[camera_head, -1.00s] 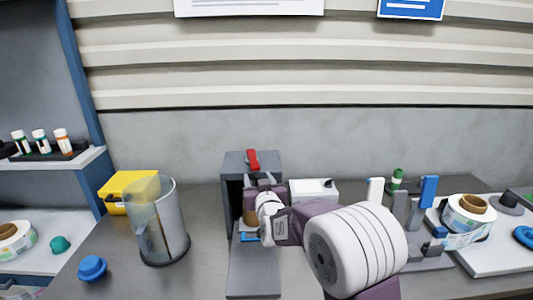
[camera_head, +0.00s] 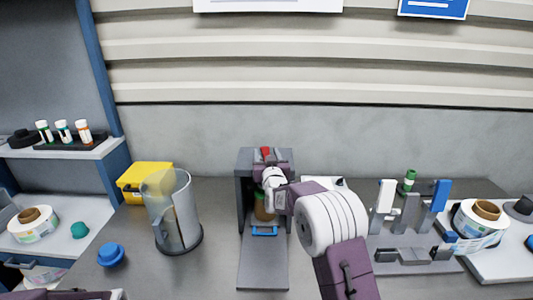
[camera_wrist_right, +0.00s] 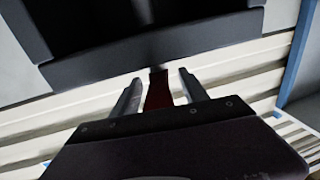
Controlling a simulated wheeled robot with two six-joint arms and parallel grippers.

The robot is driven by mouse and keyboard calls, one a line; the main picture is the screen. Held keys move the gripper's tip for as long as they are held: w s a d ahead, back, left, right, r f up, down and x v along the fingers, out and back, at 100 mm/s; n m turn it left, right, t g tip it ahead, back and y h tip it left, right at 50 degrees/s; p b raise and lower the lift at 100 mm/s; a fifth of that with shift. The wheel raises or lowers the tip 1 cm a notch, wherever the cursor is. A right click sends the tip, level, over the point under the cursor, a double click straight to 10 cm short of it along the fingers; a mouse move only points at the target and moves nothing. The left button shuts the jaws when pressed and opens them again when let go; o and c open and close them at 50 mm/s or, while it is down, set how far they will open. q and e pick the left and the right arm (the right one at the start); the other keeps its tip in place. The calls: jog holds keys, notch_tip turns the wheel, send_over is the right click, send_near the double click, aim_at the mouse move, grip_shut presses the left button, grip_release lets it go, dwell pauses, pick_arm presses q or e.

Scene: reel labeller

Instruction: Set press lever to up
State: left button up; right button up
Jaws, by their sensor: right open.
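The grey press (camera_head: 243,190) stands on the bench in the middle of the head view, with a flat grey base plate (camera_head: 262,268) at its front. Its red lever (camera_head: 265,152) shows at the top, mostly hidden behind my right gripper (camera_head: 270,167). In the right wrist view, the dark red lever (camera_wrist_right: 158,92) lies between the two spread fingers of my right gripper (camera_wrist_right: 160,88), with a gap on each side. The lever's exact tilt is hard to tell. My left gripper is not in view.
A brown piece (camera_head: 263,212) and a blue one (camera_head: 264,231) sit inside the press. A clear cylinder (camera_head: 180,215) and yellow box (camera_head: 145,180) stand to the left. A grey rack (camera_head: 405,253) and label reel (camera_head: 478,222) are to the right.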

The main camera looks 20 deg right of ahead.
jog(key=shift+d, duration=0.1)
grip_shut()
dwell(1.3)
